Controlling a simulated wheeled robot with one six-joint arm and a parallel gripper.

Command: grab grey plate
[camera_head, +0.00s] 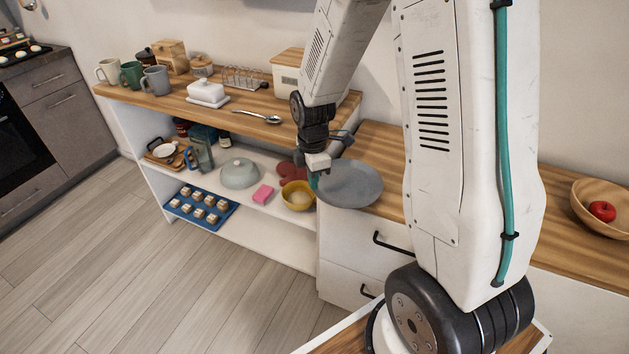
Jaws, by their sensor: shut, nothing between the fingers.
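The grey plate (352,186) is round and lies on the wooden counter at the centre right. Its left side reaches to the counter's left edge. My gripper (315,182) is at the plate's left rim, pointing down, with its fingers close together. I see nothing held between them. Whether the fingertips touch the rim cannot be told from this view. My arm hides part of the counter behind and right of the plate.
A spoon (257,117) and butter dish (208,93) lie on the upper counter. A wooden bowl (598,218) with a red apple (602,211) is far right.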

